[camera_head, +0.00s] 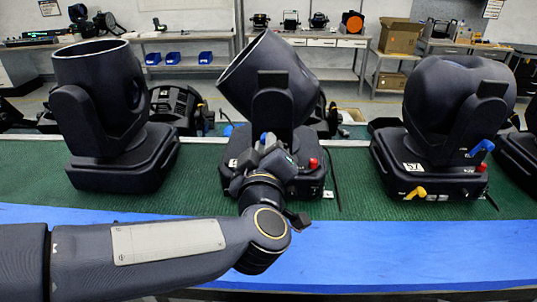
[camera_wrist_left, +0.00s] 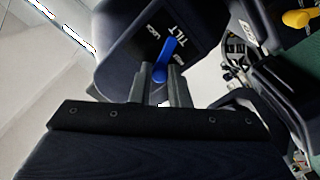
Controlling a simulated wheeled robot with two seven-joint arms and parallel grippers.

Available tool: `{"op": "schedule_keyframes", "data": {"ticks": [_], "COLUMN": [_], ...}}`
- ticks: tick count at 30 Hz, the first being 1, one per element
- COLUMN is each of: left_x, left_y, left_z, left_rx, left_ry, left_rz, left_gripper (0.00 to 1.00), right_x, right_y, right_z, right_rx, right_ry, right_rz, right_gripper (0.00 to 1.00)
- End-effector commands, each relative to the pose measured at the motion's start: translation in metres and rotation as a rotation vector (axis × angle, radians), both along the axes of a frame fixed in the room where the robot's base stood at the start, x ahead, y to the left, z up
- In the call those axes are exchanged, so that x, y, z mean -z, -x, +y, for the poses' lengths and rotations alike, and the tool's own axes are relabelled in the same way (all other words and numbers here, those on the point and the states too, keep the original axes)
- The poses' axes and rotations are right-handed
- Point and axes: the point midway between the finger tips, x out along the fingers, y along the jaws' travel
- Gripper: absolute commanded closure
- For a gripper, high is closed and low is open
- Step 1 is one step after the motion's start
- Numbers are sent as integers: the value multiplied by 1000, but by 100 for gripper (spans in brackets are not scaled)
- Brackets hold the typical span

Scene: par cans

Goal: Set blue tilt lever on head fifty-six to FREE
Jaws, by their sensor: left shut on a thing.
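The middle moving head (camera_head: 272,80) stands on the green mat with its barrel tilted up to the left; its number is hidden behind my gripper. Its blue tilt lever (camera_wrist_left: 167,52) shows in the left wrist view beside the white word TILT, with smaller markings on either side, one reading LOCK. My left gripper (camera_wrist_left: 161,82) is shut on the blue lever, a finger on each side of it. In the head view my left gripper (camera_head: 268,147) is at the yoke's lower front and covers most of the lever. My right gripper is not in view.
A head marked 57 (camera_head: 440,120), with its own blue lever (camera_head: 481,147) and yellow lever (camera_head: 415,193), stands to the right. Another head (camera_head: 105,110) stands to the left. A blue strip (camera_head: 400,255) along the front edge is clear. A red knob (camera_head: 313,163) sits beside my gripper.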

Motion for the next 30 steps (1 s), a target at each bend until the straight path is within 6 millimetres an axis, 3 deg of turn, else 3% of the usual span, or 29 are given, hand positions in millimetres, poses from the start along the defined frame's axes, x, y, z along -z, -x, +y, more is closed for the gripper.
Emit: {"op": "schedule_keyframes", "data": {"ticks": [7, 23, 24, 29, 30], "left_x": [2, 2, 2, 2, 2], "left_y": [0, 0, 0, 0, 0], "left_z": [3, 3, 3, 3, 3], "left_rx": [-1, -1, -1, -1, -1], "left_ry": [87, 114, 113, 113, 112], "left_rz": [1, 2, 2, 2, 2], "left_gripper": [100, 100, 83, 63, 63], "right_x": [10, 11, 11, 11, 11], "right_y": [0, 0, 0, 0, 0], "right_z": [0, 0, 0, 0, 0], "right_rx": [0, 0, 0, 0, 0], "right_ry": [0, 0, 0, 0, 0], "right_rz": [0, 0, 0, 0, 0], "right_gripper": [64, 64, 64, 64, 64]}}
